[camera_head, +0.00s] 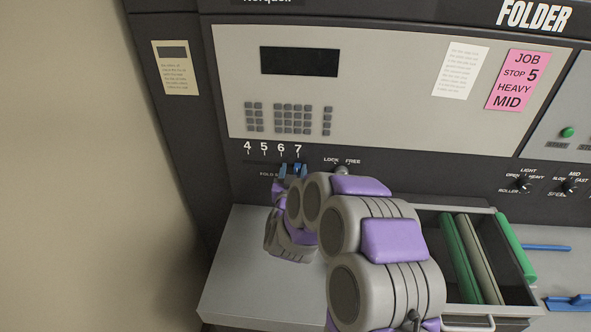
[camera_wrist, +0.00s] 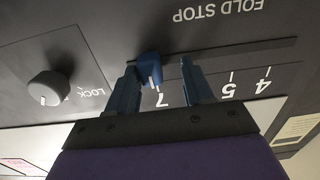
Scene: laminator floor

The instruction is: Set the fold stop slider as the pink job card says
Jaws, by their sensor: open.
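The pink job card (camera_head: 516,80) reads JOB, STOP 5, HEAVY, MID. The fold stop slider's blue knob (camera_wrist: 149,68) stands at or very near the 7 mark, its white line close to the 7 tick. My gripper (camera_wrist: 160,82) is open, with one finger on each side of the knob; the knob is nearer the left finger in the wrist view. In the head view, my gripper (camera_head: 292,170) is below the 6 and 7. The scale's 4 and 5 show in the wrist view; 6 is hidden behind the right finger.
The lock knob (camera_wrist: 50,88) is beside the slider, its white mark on the side away from LOCK. In the head view, the roller and speed dials (camera_head: 523,184) are at the right. A tray with green rollers (camera_head: 459,258) lies right of my arm.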

